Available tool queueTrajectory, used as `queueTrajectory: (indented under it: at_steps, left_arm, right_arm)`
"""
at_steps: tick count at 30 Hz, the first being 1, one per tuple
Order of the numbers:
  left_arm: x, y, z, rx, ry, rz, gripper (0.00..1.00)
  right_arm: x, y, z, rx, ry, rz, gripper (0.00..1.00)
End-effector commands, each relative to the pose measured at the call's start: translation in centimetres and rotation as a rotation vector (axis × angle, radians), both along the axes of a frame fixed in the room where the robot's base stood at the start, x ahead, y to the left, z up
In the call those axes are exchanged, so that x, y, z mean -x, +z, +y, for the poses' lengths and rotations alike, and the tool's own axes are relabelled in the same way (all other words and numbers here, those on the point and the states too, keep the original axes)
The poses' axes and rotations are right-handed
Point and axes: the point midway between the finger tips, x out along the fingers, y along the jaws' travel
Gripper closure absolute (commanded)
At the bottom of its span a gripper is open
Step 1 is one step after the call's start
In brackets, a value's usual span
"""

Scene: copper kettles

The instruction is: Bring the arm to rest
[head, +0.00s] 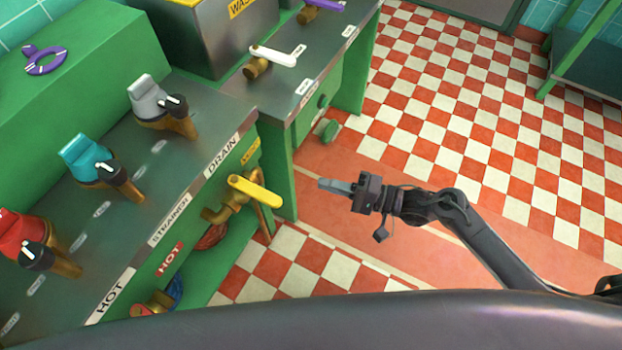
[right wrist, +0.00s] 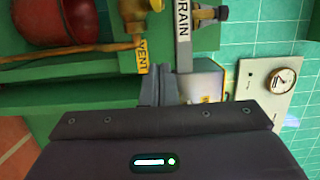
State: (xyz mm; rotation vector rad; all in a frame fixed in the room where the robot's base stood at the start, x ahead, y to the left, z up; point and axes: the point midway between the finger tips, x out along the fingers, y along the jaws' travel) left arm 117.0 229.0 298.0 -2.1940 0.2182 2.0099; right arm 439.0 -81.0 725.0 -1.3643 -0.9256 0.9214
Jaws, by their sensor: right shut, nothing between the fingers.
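My right gripper (head: 328,186) is shut and empty. In the head view it is held over the open floor, pointing left towards the green counter. The yellow lever handle (head: 256,191) on a brass valve is to its left, with a visible gap between them. My right arm (head: 490,245) comes in from the lower right and is bent at the wrist. In the right wrist view the shut fingers (right wrist: 159,88) show at the middle, below the yellow vent label (right wrist: 142,55). My left gripper is in neither view.
The green counter (head: 105,225) fills the left side, with red, teal and grey valve handles on its top. A white lever (head: 273,56) stands further back. A dial gauge (right wrist: 283,80) shows in the wrist view. The red and white checked floor (head: 440,110) is clear.

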Motion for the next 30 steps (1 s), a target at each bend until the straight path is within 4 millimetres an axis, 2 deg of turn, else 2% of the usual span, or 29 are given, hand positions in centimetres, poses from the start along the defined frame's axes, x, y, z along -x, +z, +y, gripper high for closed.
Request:
queueTrajectory:
  at_steps: [3,11,14,17,20,22,24,26,27,29,30]
  left_arm:
    - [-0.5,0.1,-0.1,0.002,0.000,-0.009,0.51]
    - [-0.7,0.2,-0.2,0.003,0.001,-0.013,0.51]
    - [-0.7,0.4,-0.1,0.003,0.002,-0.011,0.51]
    - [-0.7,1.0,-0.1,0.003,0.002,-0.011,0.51]
    - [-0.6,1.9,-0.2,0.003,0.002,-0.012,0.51]
    - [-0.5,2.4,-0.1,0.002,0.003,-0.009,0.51]
    - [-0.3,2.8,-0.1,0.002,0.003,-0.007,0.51]
    - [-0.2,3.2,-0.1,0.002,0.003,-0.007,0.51]
    - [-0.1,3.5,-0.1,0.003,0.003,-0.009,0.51]
    - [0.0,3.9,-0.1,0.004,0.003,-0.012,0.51]
    - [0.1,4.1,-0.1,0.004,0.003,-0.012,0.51]
  right_arm:
    - [0.3,0.0,-0.8,0.001,-0.001,0.000,1.00]
    - [0.3,0.0,-1.0,0.000,-0.002,-0.001,1.00]
    - [0.0,-1.0,-1.4,0.031,-0.033,-0.016,1.00]
    - [-0.8,-4.4,-2.5,0.143,-0.129,-0.065,1.00]
    - [-1.0,-10.4,-4.9,0.359,-0.250,-0.119,1.00]
    - [0.1,-15.2,-6.8,0.549,-0.304,-0.142,1.00]
    - [2.2,-19.9,-8.7,0.741,-0.318,-0.146,1.00]
    - [4.8,-23.5,-10.1,0.895,-0.299,-0.136,1.00]
    - [6.7,-25.7,-10.9,0.994,-0.274,-0.125,1.00]
    - [10.1,-28.7,-12.0,1.130,-0.216,-0.102,1.00]
    - [12.6,-30.5,-12.7,1.214,-0.165,-0.083,1.00]
